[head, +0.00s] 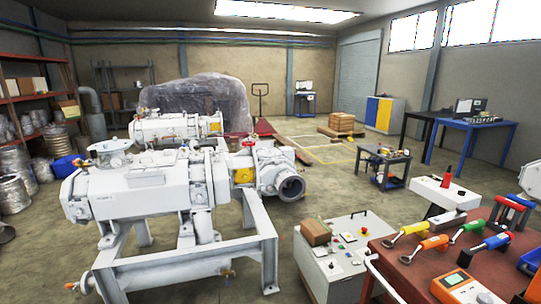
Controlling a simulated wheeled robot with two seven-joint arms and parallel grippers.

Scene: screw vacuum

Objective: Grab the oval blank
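No oval blank can be picked out for certain. A pale, rounded piece (530,181) is cut off by the right edge of the head view, above the red-brown bench; I cannot tell whether it is the oval blank. The large white screw vacuum machine (150,185) stands on a frame at left and centre, with a round open port (291,188) facing right. Neither of my grippers shows in the head view.
A red-brown bench (415,272) at the lower right carries several colour-handled tools (436,242) and an orange meter (463,290). A white control cabinet (345,250) with a brown box (315,232) stands left of it. Open floor (330,190) lies behind.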

